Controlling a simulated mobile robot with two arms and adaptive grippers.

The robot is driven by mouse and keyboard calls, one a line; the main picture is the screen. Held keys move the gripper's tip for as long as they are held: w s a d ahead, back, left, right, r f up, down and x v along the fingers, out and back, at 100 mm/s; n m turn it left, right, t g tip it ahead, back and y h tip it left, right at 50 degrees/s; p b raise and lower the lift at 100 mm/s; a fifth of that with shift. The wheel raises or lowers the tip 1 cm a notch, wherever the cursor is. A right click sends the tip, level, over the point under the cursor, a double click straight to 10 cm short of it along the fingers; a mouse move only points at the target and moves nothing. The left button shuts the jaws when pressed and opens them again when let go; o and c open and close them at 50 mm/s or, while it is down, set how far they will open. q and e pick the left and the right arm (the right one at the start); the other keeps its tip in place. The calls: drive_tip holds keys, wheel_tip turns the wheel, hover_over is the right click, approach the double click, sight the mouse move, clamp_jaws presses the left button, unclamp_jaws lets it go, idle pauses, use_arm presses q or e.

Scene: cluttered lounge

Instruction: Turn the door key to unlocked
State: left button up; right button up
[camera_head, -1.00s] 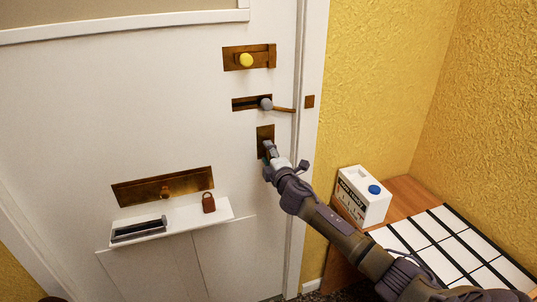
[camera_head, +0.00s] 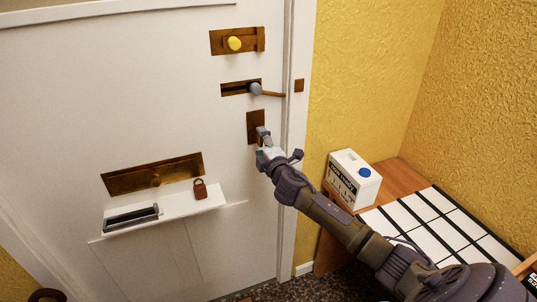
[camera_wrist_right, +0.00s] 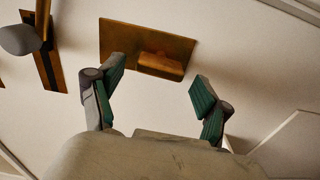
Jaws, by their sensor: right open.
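The white door (camera_head: 110,90) fills the left of the head view. A brass lock plate (camera_head: 254,118) sits below the lever handle, near the door's right edge. My right gripper (camera_head: 264,143) is in front of its lower part. In the right wrist view the same plate (camera_wrist_right: 125,38) has a brass piece, apparently the key (camera_wrist_right: 160,64), jutting from its lower edge. My right gripper's green-padded fingers (camera_wrist_right: 156,76) are spread wide, one to each side of this piece, apart from it and empty. The key is not clear in the head view. My left gripper is not in view.
Above the plate are a lever handle (camera_head: 265,92) and a latch with a yellow knob (camera_head: 234,43). A shelf (camera_head: 180,207) with a small padlock (camera_head: 200,189) juts from the door, lower left. A white jug (camera_head: 352,185) stands on the tiled wooden table (camera_head: 400,165) at right.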

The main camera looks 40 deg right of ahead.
drive_tip(key=v, duration=0.9)
drive_tip(key=shift+s, duration=0.35)
drive_tip(key=shift+f, duration=0.1)
